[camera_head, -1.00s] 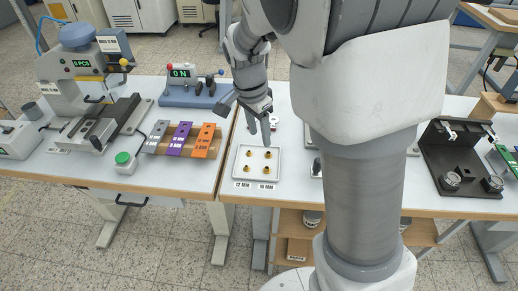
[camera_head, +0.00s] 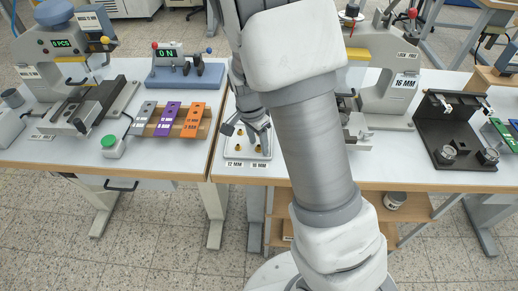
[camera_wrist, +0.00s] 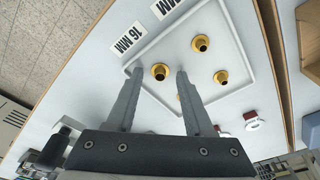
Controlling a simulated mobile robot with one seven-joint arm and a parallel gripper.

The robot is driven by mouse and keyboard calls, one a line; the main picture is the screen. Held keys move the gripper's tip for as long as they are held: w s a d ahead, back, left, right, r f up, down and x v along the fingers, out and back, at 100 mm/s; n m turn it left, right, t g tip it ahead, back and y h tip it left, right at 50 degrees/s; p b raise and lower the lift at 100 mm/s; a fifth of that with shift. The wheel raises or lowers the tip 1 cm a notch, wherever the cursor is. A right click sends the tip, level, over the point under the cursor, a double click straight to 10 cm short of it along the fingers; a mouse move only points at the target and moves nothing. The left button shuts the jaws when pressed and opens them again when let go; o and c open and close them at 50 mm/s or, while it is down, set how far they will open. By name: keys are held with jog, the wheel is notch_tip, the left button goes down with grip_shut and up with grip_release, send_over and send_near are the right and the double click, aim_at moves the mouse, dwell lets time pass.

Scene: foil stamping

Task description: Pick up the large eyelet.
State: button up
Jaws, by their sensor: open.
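A white square tray (camera_head: 229,155) stands near the table's front edge and holds several brass eyelets. In the wrist view, the tray (camera_wrist: 247,72) has labels "16 MM" (camera_wrist: 122,38) and "12 MM" (camera_wrist: 172,5) beside it. My gripper (camera_wrist: 157,71) is open, its fingers reaching over the tray. A large eyelet (camera_wrist: 160,71) on the 16 MM side shows between the fingertips; whether they touch it I cannot tell. Two eyelets (camera_wrist: 200,44) are on the 12 MM side. My gripper (camera_head: 247,134) partly covers the tray in the head view.
Orange, purple and grey numbered plates (camera_head: 190,120) lie on a wooden rack to the left. Small red-and-white items (camera_wrist: 252,119) lie beside the tray.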

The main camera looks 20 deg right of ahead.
jog(key=shift+c, duration=0.3)
grip_shut()
dwell(0.3)
notch_tip(320, 180, up, 5)
jog(key=shift+f+p, duration=0.2)
jog(key=shift+p, duration=0.45)
jog(key=d+r, duration=0.6)
jog(key=d, duration=0.5)
jog(key=shift+s+d+r+p, duration=0.15)
jog(key=shift+s+d+p, duration=0.2)
jog(key=shift+p, duration=0.1)
jog(key=shift+r, duration=0.15)
jog(key=shift+r+p, duration=1.35)
jog(key=shift+r, duration=0.05)
